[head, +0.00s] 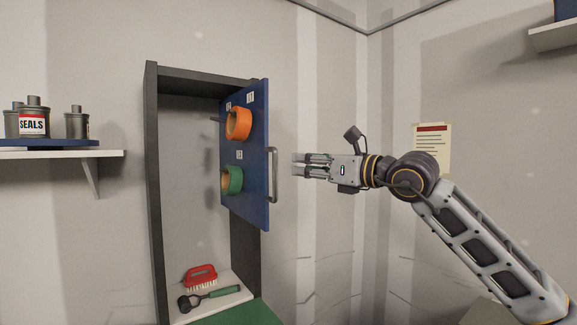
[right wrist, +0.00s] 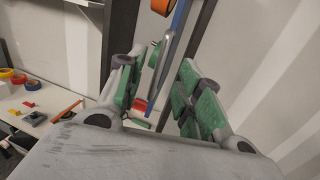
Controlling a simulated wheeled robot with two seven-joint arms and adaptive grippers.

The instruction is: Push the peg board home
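The peg board (head: 258,180) is a blue upright panel standing out of a dark tall frame (head: 153,190). An orange tape roll (head: 238,124) and a green tape roll (head: 231,181) hang on it. A grey vertical handle (head: 273,175) is on its right edge. My right gripper (head: 297,165) is just right of the handle, fingers pointing left at it and apart from it in the head view. In the right wrist view, my right gripper's fingers (right wrist: 156,66) are spread, with the handle (right wrist: 167,62) showing beyond and between them. My left gripper is not in view.
A red brush (head: 201,275) and a black-headed tool with a green handle (head: 208,296) lie at the frame's base. A shelf (head: 85,154) at left holds several metal cans (head: 34,120). A notice (head: 431,147) hangs on the wall behind my right arm.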

